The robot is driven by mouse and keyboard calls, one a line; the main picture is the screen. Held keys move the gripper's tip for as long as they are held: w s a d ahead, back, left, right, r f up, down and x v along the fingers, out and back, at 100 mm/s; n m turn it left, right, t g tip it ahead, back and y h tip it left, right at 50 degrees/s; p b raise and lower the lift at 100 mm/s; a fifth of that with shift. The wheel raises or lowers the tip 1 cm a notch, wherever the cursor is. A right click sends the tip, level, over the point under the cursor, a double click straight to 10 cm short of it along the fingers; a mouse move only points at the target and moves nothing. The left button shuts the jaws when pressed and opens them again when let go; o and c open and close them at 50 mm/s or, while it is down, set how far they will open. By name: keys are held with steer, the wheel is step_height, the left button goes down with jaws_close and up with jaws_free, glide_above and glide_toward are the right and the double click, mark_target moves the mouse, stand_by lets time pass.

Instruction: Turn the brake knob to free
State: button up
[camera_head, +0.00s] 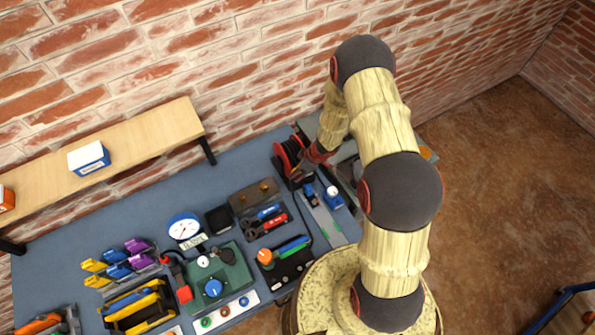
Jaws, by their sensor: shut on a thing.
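My gripper (303,174) is at the far right end of the blue-grey bench, close beside a red and black reel (288,154). It is shut on a small part at the reel's right side. The fingers and wrist cover that part, so I cannot make out its shape or which way it points. I see no marked brake knob or free mark in this view. My arm comes in from the lower right and hides some of the bench behind it.
Right of the reel stands a blue device with a white round top (332,192). Left are a green box with a blue knob (213,287), a black box with an orange knob (265,256) and a white dial gauge (184,228).

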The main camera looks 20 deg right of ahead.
steer(key=shift+c, duration=1.2)
steer(key=shift+r+p, duration=0.1)
steer(key=shift+p, duration=0.25)
steer(key=shift+r+p, duration=0.1)
steer(key=shift+p, duration=0.35)
steer(key=shift+w+n+p, duration=0.1)
steer(key=shift+n+p, duration=0.6)
steer(key=shift+p, duration=0.15)
steer(key=shift+f, duration=0.2)
steer(key=o, duration=1.1)
steer(key=shift+o, duration=0.2)
steer(key=shift+r, duration=0.1)
